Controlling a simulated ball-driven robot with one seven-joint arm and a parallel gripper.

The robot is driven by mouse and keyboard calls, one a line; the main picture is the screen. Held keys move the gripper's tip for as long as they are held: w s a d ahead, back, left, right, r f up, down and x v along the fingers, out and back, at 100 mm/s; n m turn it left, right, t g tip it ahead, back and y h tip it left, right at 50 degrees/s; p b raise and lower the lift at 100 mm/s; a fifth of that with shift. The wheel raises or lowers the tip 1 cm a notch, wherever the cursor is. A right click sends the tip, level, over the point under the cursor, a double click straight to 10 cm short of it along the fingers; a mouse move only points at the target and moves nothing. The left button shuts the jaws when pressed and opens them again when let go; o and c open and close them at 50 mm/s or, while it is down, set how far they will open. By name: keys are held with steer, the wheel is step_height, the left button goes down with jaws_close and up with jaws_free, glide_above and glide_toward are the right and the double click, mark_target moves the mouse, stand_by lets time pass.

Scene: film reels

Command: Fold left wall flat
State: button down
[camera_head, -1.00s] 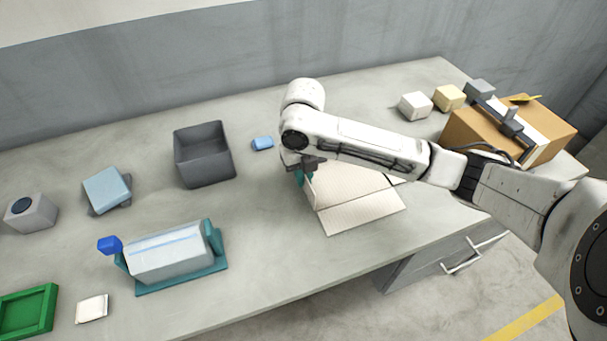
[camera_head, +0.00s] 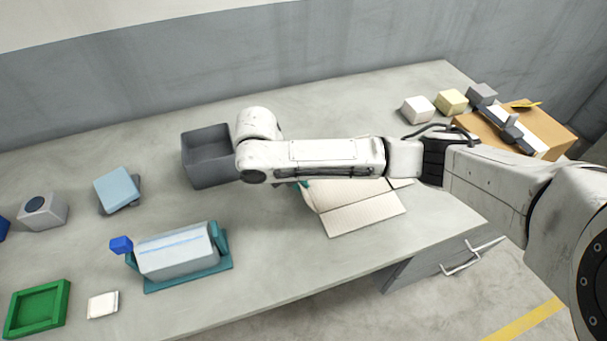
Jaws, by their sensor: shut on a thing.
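The cream cardboard box (camera_head: 365,218) lies on the table at the centre right, with a flap spread out toward the table's front edge. Its left wall (camera_head: 310,199) shows as a narrow strip at the box's left side, partly under my arm. My gripper (camera_head: 303,184) is mostly hidden behind my arm; only a bit of a teal fingertip shows, at the upper end of that wall. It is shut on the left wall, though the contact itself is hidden. The back part of the box is also covered by my arm.
A dark grey bin (camera_head: 207,172) stands close to the left of my arm. A teal holder with a pale roll (camera_head: 178,252) stands front left. Pale blocks (camera_head: 418,109) and a brown box (camera_head: 535,125) stand at right. The table between holder and cardboard box is clear.

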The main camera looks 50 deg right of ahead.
steer(key=h+p, duration=0.1)
steer(key=a+g+h+p, duration=0.1)
steer(key=p, duration=0.1)
steer(key=shift+w+g, duration=0.3)
steer(key=shift+w+a+f+g+h+p, duration=0.1)
steer(key=shift+a+f+g+h+p, duration=0.1)
steer(key=shift+f+g+h+p, duration=0.45)
steer(key=shift+w+a+f+g+h+p, duration=0.15)
steer(key=shift+g+h+p, duration=0.1)
steer(key=shift+h+p, duration=0.7)
steer(key=c, duration=1.3)
jaws_free()
